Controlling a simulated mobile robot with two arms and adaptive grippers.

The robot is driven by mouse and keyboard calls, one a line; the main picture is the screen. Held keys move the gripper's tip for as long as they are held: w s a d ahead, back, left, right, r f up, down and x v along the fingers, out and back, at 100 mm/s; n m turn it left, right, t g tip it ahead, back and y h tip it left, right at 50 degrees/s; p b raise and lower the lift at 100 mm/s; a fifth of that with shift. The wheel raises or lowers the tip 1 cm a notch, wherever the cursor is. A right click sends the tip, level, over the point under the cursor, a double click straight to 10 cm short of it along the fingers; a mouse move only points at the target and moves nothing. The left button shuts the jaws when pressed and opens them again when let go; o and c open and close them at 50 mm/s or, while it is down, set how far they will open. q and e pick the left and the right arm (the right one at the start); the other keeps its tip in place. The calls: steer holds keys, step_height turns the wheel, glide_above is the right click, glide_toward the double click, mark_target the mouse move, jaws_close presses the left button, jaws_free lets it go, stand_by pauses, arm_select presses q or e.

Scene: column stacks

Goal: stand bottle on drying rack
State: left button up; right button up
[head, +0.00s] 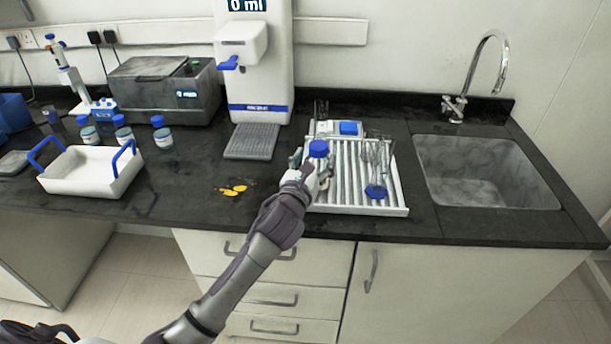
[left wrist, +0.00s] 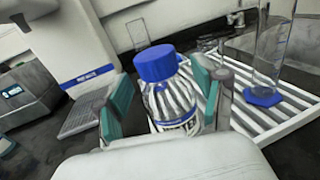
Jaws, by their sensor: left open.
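A clear bottle with a blue cap (head: 319,149) stands upright at the left part of the white slatted drying rack (head: 396,208). In the left wrist view the bottle (left wrist: 170,95) is between the two teal-padded fingers of my left gripper (left wrist: 163,105). In the head view my left gripper (head: 308,170) is at the rack's left side, around the bottle. The gripper is open, with a gap showing beside the bottle. The bottle's base is hidden in both views. My right gripper is not in view.
A glass cylinder with a blue base (head: 376,191) stands on the rack's right side; other glassware is at its back. A sink (head: 485,180) lies to the right. Yellow spills (head: 233,190) and a white tray (head: 92,178) are to the left.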

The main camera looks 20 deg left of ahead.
arm_select(q)
steer(key=s, duration=0.9)
steer(key=shift+b, duration=0.4)
